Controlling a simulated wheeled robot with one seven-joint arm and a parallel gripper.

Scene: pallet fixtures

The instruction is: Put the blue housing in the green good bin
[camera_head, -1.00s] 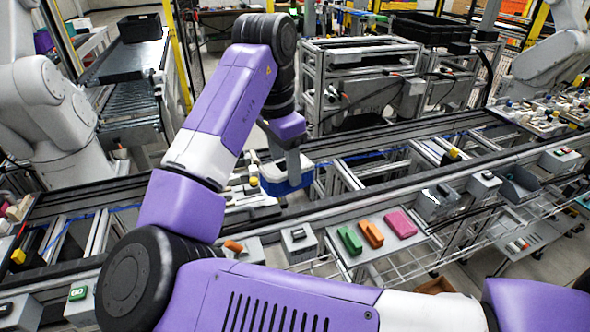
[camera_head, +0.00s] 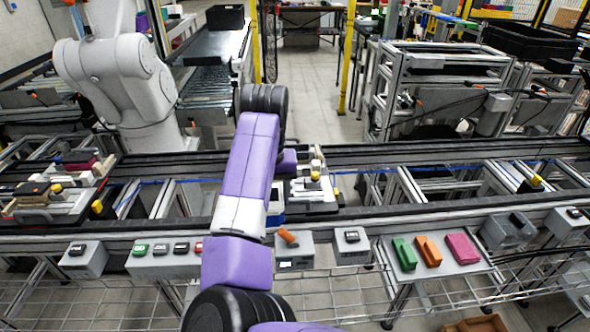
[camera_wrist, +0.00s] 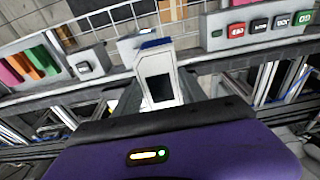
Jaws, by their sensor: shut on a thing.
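My gripper (camera_wrist: 157,58) is shut on the blue housing (camera_wrist: 155,43), whose blue edge shows at the fingertips in the wrist view. A green piece (camera_head: 404,254) lies on a grey side shelf at the right, beside an orange and a pink one. I cannot tell any green good bin in these views.
A pallet fixture (camera_head: 313,188) with pale parts stands on the conveyor just right of my arm. Another loaded fixture (camera_head: 60,190) is at the left. Button boxes (camera_head: 160,256) line the near rail. A white robot arm (camera_head: 115,70) stands behind the conveyor.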

